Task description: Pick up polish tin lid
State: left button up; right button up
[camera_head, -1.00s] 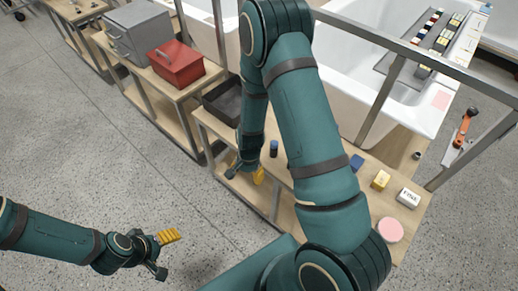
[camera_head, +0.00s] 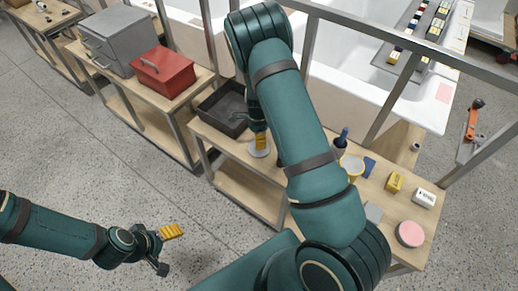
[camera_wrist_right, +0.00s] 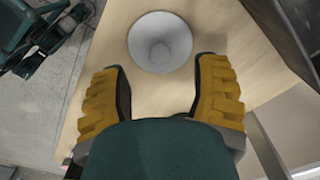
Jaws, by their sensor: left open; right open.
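A round grey-white piece (camera_wrist_right: 160,42) with a smaller circle at its middle lies on the wooden bench; it looks like the polish tin lid, but I cannot be sure. In the head view, it shows as a pale disc (camera_head: 259,152) under my right gripper (camera_head: 259,141). In the right wrist view, my right gripper (camera_wrist_right: 159,80) is open and empty, its yellow ribbed fingers apart on either side of the view, the piece beyond their tips. My left gripper (camera_head: 165,250) is open and empty over the floor, away from the bench.
The bench (camera_head: 385,215) also bears a dark tray (camera_head: 222,112), a yellow-rimmed cup (camera_head: 351,166), a yellow block (camera_head: 394,182), a white block (camera_head: 424,198) and a pink-topped round item (camera_head: 410,234). A red box (camera_head: 164,73) stands further left. A bathtub lies behind.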

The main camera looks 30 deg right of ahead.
jog(key=shift+d+f+b, duration=0.1)
jog(key=shift+f+b, duration=0.6)
jog(key=shift+f, duration=2.1)
grip_shut()
